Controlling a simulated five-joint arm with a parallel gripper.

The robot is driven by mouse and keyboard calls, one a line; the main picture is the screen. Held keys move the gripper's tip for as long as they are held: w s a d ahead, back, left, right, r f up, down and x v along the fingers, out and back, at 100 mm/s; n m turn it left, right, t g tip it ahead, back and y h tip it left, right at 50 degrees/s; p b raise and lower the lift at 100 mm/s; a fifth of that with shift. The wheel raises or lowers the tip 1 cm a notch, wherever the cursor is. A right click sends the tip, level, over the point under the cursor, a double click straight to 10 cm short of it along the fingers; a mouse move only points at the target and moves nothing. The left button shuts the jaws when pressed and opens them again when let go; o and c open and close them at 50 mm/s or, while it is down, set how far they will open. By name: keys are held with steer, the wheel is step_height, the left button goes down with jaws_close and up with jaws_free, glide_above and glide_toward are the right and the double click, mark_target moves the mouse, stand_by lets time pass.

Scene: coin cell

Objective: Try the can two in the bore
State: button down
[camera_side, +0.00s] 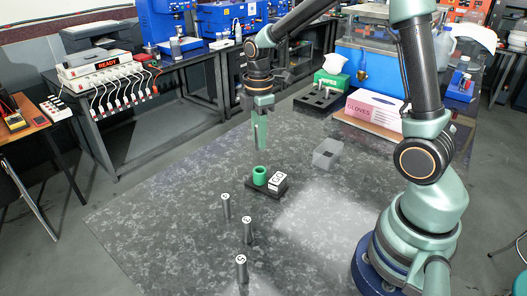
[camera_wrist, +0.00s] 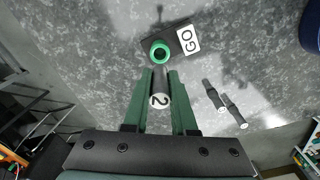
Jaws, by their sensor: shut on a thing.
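My gripper (camera_side: 261,148) hangs above the table, a little above the green ring with the bore (camera_side: 260,176). In the wrist view my gripper (camera_wrist: 160,73) is shut on a dark can with a pale end marked 2 (camera_wrist: 159,99). The fingers hide this can in the side view. The green ring also shows in the wrist view (camera_wrist: 160,51), just beyond the fingertips, with its dark opening visible. It stands on a black base (camera_side: 264,190) beside a white block marked GO (camera_side: 278,181). The can looks apart from the ring.
Several grey cans stand upright: one near the base (camera_side: 226,206), one in front (camera_side: 247,231) and one nearest (camera_side: 241,268). A grey open bin (camera_side: 327,153) lies right of the base. Behind it are a gloves box (camera_side: 373,108) and a black holed rack (camera_side: 320,98).

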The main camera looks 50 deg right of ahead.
steer(key=shift+d+f, duration=0.1)
stand_by(0.3)
steer(key=shift+f, duration=2.8)
steer(key=shift+f, duration=1.15)
steer(key=c, duration=0.6)
jaws_free()
steer(key=shift+c, duration=0.2)
step_height(320, 180, up, 12)
steer(key=shift+f, duration=0.1)
